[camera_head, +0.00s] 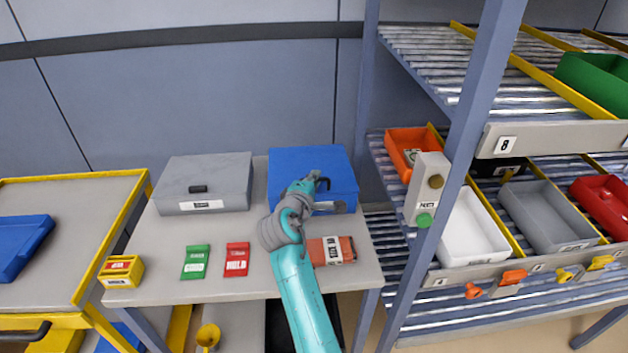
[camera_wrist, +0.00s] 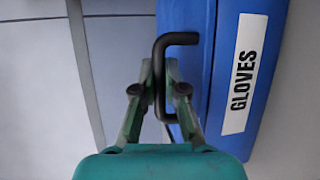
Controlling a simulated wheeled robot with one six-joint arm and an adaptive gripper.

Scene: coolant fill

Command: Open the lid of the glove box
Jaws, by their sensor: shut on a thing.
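The blue glove box (camera_head: 305,163) stands at the back right of the grey table, and its lid looks closed. In the wrist view the box (camera_wrist: 195,95) fills the right side, with a white label reading GLOVES (camera_wrist: 244,72). A black bent handle (camera_wrist: 181,38) sticks out from its front. My gripper (camera_wrist: 159,66) has one finger on each side of the handle bar and is shut on it. In the head view my gripper (camera_head: 312,186) is at the front of the box, and my wrist partly hides the handle and box front.
A grey box (camera_head: 207,178) with a black handle stands left of the blue box. Green (camera_head: 195,262) and red (camera_head: 237,259) packets, a yellow box (camera_head: 121,271) and an orange-brown package (camera_head: 331,250) lie nearer. A rack post (camera_head: 470,130) and shelves with bins stand right.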

